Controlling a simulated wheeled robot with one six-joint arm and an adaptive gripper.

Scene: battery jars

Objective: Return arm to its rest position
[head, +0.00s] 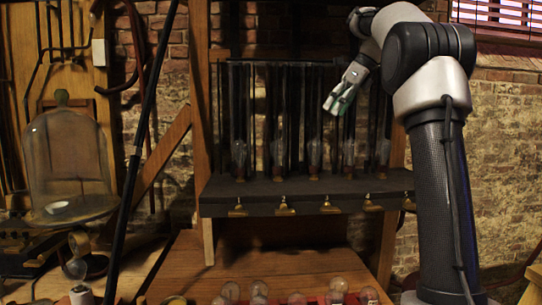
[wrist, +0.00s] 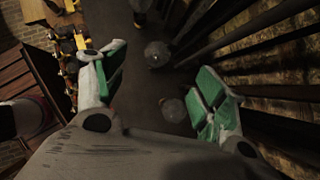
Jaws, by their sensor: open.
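My gripper (head: 342,104) is in front of the upright dark bars in the head view, above the black shelf (head: 300,192) and pointing down and to the left. In the wrist view its two green-padded fingers (wrist: 160,92) stand wide apart with nothing between them. Beyond the fingers, clear glass bulbs show on the dark shelf, one near the middle (wrist: 157,54) and one by the right finger (wrist: 174,110). In the head view a row of glass bulbs stands on the shelf, one of them (head: 349,153) below my gripper. None touches the fingers in the head view.
Brass clips (head: 285,206) line the shelf's front edge. Several round bulbs sit low in front, near a red tray (head: 318,300). A glass bell jar (head: 66,158) stands at the left. A dark slanting pole (head: 134,150) rises left of the shelf. Brick wall is behind.

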